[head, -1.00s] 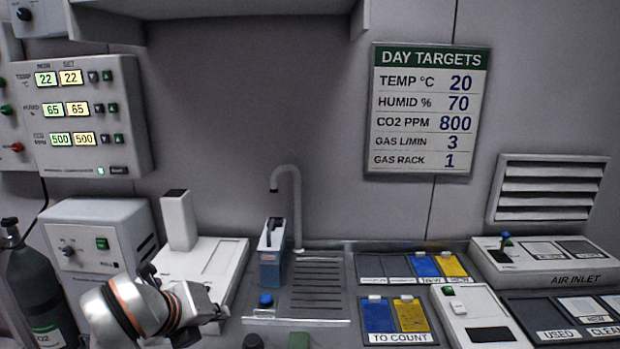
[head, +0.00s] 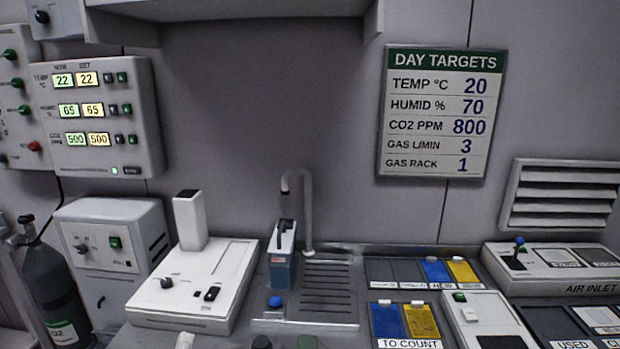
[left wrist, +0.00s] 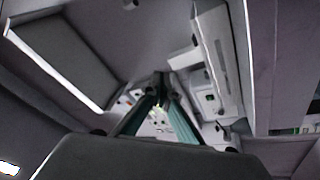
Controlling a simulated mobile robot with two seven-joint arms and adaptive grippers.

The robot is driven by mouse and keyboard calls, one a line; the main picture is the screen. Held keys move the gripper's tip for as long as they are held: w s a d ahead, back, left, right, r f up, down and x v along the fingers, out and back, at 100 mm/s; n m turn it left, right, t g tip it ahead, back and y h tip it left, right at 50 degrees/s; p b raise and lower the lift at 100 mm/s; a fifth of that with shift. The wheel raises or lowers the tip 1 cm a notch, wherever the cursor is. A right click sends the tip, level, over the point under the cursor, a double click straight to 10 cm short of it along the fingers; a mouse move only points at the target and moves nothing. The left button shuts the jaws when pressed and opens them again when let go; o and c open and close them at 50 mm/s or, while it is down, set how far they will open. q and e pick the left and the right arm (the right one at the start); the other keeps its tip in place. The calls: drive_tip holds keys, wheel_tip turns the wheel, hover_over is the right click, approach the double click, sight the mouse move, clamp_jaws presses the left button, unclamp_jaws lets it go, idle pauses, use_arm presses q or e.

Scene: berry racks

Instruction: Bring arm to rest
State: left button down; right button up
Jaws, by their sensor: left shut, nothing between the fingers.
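My left gripper (left wrist: 161,82) shows in the left wrist view, its two greenish fingers meeting at the tips with nothing between them. No surface or object touches the fingertips there. I do not make out either gripper in the head view. The left arm is not clearly visible there either, and my right arm does not show in any view.
A bench holds a white instrument (head: 190,285), a sink drainer (head: 328,290), a blue container (head: 282,270) and blue and yellow pouches (head: 386,320). A dark gas cylinder (head: 55,295) stands at the left. A control panel (head: 140,150) and a targets board (head: 440,115) are on the wall.

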use_arm(q)
drive_tip(key=s+d+f+m+g+h, duration=0.2)
drive_tip(key=d+f+m, duration=0.1)
drive_tip(key=f+m, duration=0.15)
drive_tip(key=s+d+f+m+g+h, duration=0.2)
drive_tip(key=d+f+m+h, duration=0.1)
drive_tip(key=f, duration=0.3)
drive_tip(key=s+f+m+g, duration=0.3)
drive_tip(key=s+f, duration=0.3)
drive_tip(key=f, duration=0.3)
drive_tip(key=s+f+m+g, duration=0.4)
drive_tip(key=s+f+m, duration=0.1)
drive_tip(key=f, duration=0.5)
drive_tip(key=shift+s+a+y, duration=0.15)
drive_tip(key=shift+s+y, duration=0.25)
drive_tip(key=shift+s, duration=0.3)
drive_tip(key=shift+w, duration=0.1)
